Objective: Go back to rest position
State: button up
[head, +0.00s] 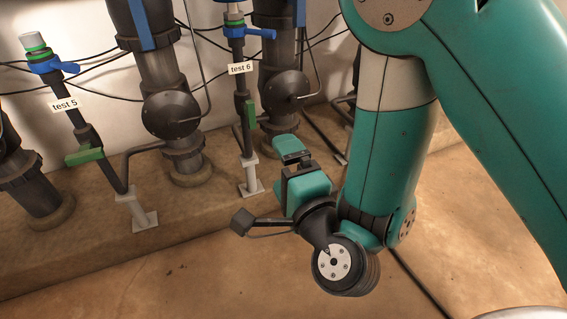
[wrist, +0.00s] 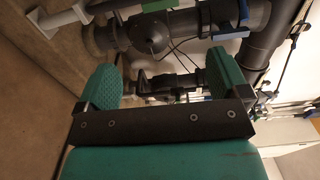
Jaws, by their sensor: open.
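My gripper (head: 291,155) is in the middle of the head view, in front of the pipes and at the right of the "test 6" pipe's foot. In the wrist view my gripper (wrist: 165,84) shows two green finger pads spread wide apart, with nothing between them. The gripper is open and empty. In the head view one finger partly hides the other. My arm comes down from the upper right of the head view.
Thin pipes labelled "test 5" (head: 65,104) and "test 6" (head: 240,69) have blue valve handles and stand on grey feet. Thick dark pipes (head: 165,75) stand behind them on a concrete ledge (head: 95,225). The brown floor (head: 190,285) in front is clear.

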jog(key=s+a+r+n+g+y+p, duration=0.1)
jog(key=a+r+n+g+y+p, duration=0.15)
jog(key=r+n+g+p, duration=0.4)
jog(key=s+a+r+n+g+y+p, duration=0.1)
jog(key=s+r+n+g+y+p, duration=0.15)
jog(key=r+n, duration=0.6)
jog(key=s+d+r+n+g+h+p, duration=0.3)
jog(key=s+d+r+g+h+p, duration=0.15)
jog(key=d+r+p, duration=0.35)
jog(key=s+d+r+n+g+h+p, duration=0.3)
jog(key=s+d+r, duration=0.25)
jog(key=d, duration=0.45)
notch_tip(320, 180, up, 38)
jog(key=p, duration=3.7)
jog(key=shift+a+f, duration=0.25)
jog(key=shift+a, duration=0.1)
